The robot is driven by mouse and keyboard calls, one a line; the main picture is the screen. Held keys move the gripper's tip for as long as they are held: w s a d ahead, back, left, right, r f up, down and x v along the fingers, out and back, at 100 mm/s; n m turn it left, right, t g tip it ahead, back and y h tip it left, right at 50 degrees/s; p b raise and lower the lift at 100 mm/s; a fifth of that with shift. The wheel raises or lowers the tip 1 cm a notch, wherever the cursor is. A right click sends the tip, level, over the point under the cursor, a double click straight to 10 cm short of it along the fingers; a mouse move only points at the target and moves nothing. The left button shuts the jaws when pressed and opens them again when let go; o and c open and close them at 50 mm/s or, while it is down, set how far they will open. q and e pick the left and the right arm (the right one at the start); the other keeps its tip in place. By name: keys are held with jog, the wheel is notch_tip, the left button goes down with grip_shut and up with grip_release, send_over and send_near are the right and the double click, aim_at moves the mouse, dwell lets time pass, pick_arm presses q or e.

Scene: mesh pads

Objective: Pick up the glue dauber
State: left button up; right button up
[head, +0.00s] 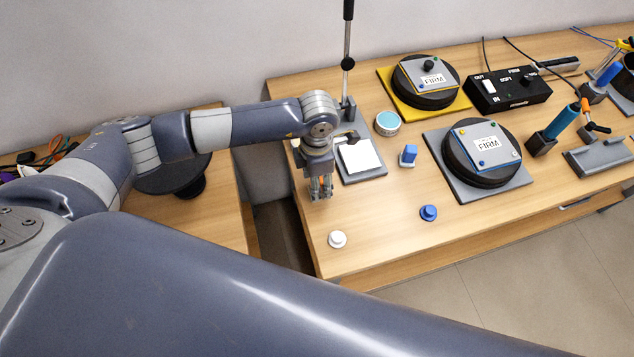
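I cannot tell for sure which thing is the glue dauber. A teal cylindrical handle (562,122) leans in a dark block holder (541,146) at the right, and a blue handle (607,74) leans in a grey holder (592,95) farther right. A small blue block (410,150) stands upright on a pale base in the middle. My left gripper (321,195) points down over the table's left part, left of all of these. Its two fingers look apart, with nothing seen between them. My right gripper is out of view.
A white knob (337,239) and a blue knob (428,213) sit near the front edge. Two round black pads marked FIRM (480,172) (425,98), a black control box (507,92), a round tin (388,123) and a stand with a white pad (360,156) occupy the table.

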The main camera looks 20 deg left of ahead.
pick_arm(q)
jog(key=c, duration=1.1)
jog(key=shift+c, duration=0.2)
jog(key=shift+r, duration=0.1)
jog(key=shift+r+b, duration=0.45)
jog(key=shift+r, duration=0.05)
notch_tip(320, 180, up, 2)
jog(key=shift+r+b, duration=0.1)
jog(key=shift+b, duration=0.65)
jog(key=s+d+b, duration=0.1)
jog(key=d+b, duration=0.1)
jog(key=d, duration=0.2)
jog(key=s+d+r+b, duration=0.1)
jog(key=d, duration=0.4)
jog(key=s+d+b, duration=0.1)
jog(key=d+b, duration=0.1)
jog(key=d, duration=0.3)
jog(key=shift+d+r+b, duration=0.15)
jog(key=shift+d+b, duration=0.05)
jog(key=shift+b, duration=0.1)
jog(key=shift+s+d+r, duration=0.1)
jog(key=shift+d+r, duration=0.1)
jog(key=shift+d, duration=0.5)
jog(key=shift+o, duration=0.5)
